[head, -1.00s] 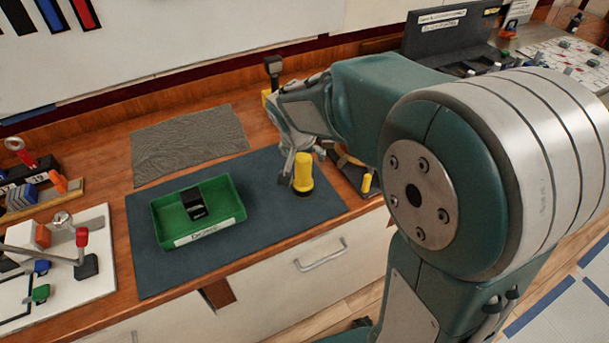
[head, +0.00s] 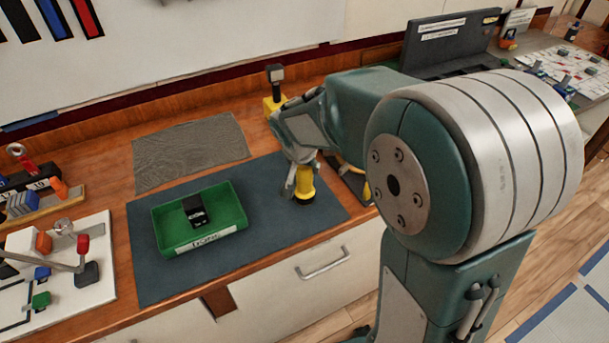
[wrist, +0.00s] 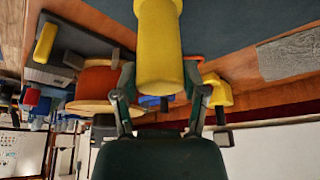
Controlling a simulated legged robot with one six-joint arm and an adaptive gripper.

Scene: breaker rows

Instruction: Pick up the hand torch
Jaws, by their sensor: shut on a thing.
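The yellow hand torch (head: 305,183) stands upright with its dark lower end on the blue-grey mat (head: 270,240), right of the green tray. My gripper (head: 302,170) is at the torch from above and shut on it. In the wrist view the torch (wrist: 158,50) fills the upper middle, with my gripper's fingers (wrist: 158,85) on both sides of it. The gripper hides part of the torch's upper body in the head view.
A green tray (head: 172,244) with a black box (head: 196,210) stands on the mat to the left. A grey cloth (head: 190,150) lies behind. A yellow-based lamp-like object (head: 275,90) stands close behind my gripper. The mat's front right is clear.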

